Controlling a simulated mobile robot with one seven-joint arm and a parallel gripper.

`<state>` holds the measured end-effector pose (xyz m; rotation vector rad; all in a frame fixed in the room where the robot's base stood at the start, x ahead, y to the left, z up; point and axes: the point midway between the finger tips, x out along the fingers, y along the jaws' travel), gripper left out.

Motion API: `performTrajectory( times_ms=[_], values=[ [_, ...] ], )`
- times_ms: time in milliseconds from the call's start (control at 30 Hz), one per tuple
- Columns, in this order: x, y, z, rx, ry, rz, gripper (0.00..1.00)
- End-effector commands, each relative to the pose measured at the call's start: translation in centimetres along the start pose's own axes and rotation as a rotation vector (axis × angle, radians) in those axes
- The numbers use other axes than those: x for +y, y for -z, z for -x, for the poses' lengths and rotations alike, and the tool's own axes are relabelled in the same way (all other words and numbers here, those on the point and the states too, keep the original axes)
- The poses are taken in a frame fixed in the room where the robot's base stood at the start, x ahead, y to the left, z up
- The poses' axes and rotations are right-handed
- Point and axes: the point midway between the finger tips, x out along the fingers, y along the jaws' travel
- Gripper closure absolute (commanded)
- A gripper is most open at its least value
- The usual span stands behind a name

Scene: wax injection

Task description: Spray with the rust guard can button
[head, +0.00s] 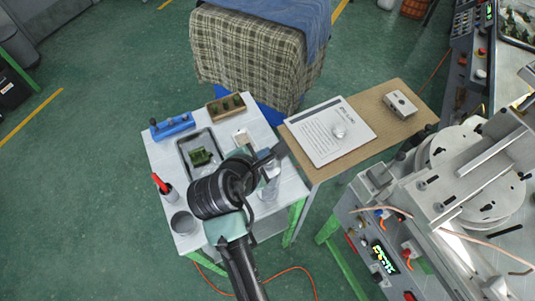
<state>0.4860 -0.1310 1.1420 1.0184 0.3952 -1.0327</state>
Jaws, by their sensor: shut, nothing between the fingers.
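A pale, slim upright object (270,188), which looks like the rust guard can, stands near the right edge of the small white table (220,150). Its label is too small to read. My gripper (277,153) is over its upper part, shut, with nothing held. The top of the can and its button are hidden behind the gripper, so I cannot tell whether the fingers touch the button. My dark wrist covers the table's middle front.
The white table also holds a blue block (172,126), a wooden box (226,106), a dark tray (199,152), a cup with a red-handled tool (161,184) and a grey cup (183,222). A brown table (385,130) and a machine (470,180) stand right.

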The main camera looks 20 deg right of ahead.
Motion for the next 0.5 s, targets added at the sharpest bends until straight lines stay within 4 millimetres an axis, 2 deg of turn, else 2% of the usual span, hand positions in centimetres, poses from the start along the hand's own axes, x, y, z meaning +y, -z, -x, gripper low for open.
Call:
performTrajectory(
  times_ms=[500],
  values=[
    [0.18,-0.23,0.32,0.001,0.003,0.0,1.0]
  ],
)
